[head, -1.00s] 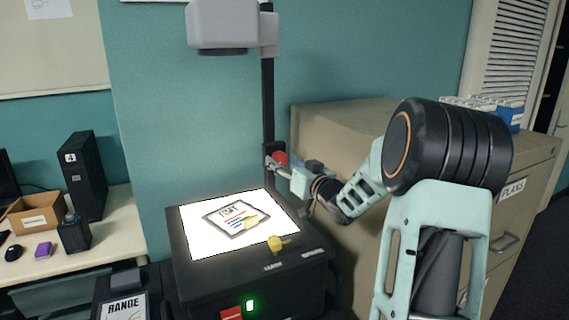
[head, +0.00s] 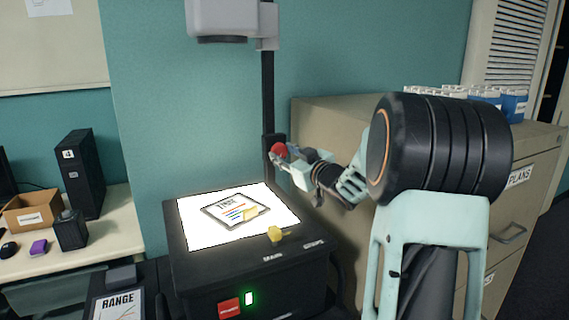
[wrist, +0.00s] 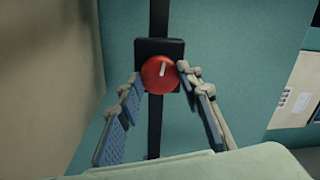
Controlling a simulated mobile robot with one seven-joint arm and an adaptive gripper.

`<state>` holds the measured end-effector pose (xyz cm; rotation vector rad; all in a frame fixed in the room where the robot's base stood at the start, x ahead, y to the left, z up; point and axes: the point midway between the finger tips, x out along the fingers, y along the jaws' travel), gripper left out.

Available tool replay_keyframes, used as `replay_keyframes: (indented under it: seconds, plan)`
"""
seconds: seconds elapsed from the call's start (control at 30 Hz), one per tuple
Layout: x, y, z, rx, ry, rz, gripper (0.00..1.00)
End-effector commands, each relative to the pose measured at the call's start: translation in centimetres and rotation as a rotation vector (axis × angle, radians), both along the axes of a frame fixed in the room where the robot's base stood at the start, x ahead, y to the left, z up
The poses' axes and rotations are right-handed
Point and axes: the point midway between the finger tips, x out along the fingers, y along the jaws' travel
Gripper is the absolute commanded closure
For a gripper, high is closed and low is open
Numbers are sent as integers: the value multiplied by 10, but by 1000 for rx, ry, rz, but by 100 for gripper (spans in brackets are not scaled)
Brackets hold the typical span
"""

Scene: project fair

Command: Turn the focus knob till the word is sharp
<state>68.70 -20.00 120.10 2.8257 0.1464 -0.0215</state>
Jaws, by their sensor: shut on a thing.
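The red focus knob (head: 278,150) sits on a black block on the projector's post (head: 268,95). In the wrist view the round knob (wrist: 158,75) faces me, its pale pointer line near upright, leaning slightly right at the top. My gripper (wrist: 160,73) has one finger at each side of the knob and is shut on it. The overhead projector (head: 190,270) has a bright lit glass top. A framed sheet (head: 235,211) with coloured lines lies on it; its heading is too small to read surely. No projected word is in view.
The projector's grey head (head: 222,18) is above. A yellow knob (head: 275,234) and a yellow piece are at the glass. A tan cabinet (head: 335,115) stands close behind my arm. A desk (head: 110,240) with a box and speaker is at left.

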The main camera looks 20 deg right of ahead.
Motion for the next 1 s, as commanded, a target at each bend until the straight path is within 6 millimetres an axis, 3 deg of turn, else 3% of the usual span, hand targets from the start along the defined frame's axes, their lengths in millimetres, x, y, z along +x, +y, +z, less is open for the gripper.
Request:
replay_keyframes:
  seconds: [0.37, 0.4, 0.53, 0.87, 1.0]
  plan:
    - [0, 0, 1, -39, -1, -1, 91]
    - [0, 0, 1, -39, -1, -1, 65]
    - [0, 0, 1, -38, -1, 0, 50]
    - [-2, 0, 1, -38, -1, -1, 49]
    - [-16, -2, 1, -39, -1, -2, 49]
